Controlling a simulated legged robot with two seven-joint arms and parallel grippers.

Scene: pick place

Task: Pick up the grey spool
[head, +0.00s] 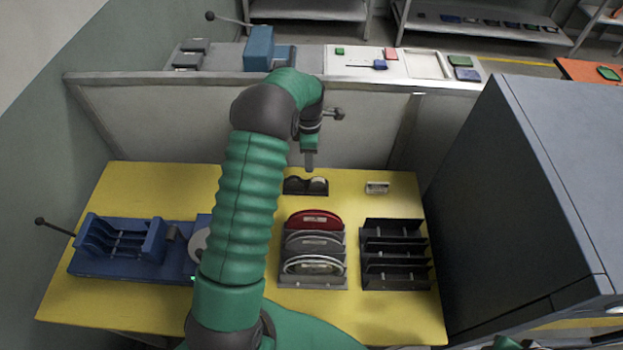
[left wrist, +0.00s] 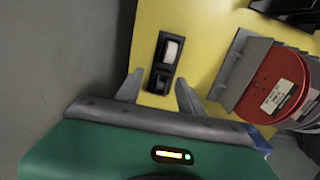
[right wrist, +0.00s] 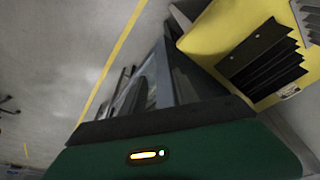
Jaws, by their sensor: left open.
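The grey spool (head: 318,184) sits in the right-hand slot of a small black holder (head: 295,187) at the back of the yellow table. In the left wrist view the pale spool (left wrist: 173,51) lies in the upper end of the holder (left wrist: 159,76). My left gripper (head: 309,162) points down above and just behind the holder in the head view. In its wrist view the open, empty left fingers (left wrist: 159,94) straddle the holder's lower end, apart from the spool. My right gripper (right wrist: 160,95) is away from the table; its finger opening is unclear.
A rack of red and grey discs (head: 315,220) and an empty black rack (head: 395,255) stand in front of the holder. A blue fixture (head: 118,262) is at left. A small pale item (head: 377,187) lies to the right. A large grey cabinet (head: 530,190) borders the table's right side.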

